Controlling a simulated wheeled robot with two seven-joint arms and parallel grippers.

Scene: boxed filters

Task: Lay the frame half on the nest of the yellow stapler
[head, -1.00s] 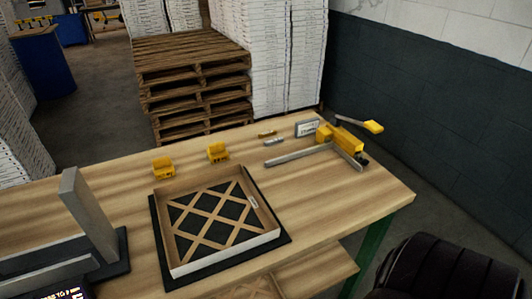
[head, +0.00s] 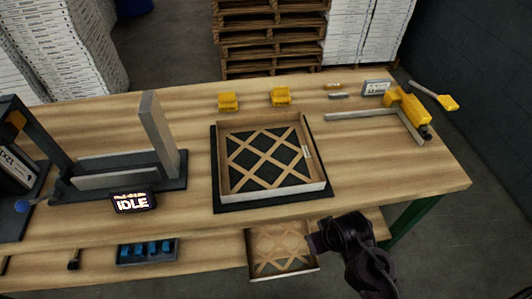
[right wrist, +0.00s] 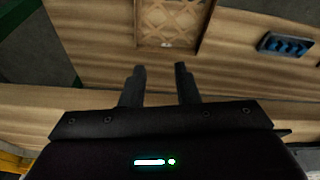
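A frame half, a shallow cardboard-brown tray with a crossed lattice (head: 240,180), lies on a black mat (head: 228,207) on the bench. A similar latticed frame half (head: 284,262) lies on the lower shelf; it also shows at the top of the right wrist view (right wrist: 172,42). The yellow stapler (head: 408,106) with its lever stands at the bench's back right. Grey rails (head: 358,114) at its foot form a corner that is empty. My right gripper (right wrist: 160,72) is open and empty, short of the shelf frame half. My left gripper is out of view.
A black fixture with a grey upright (head: 158,130) and an IDLE display (head: 133,202) stands left on the bench. Two yellow holders (head: 228,102) and small items sit at the back. A blue-filled tray (head: 147,251) lies on the shelf. The bench's front right is clear.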

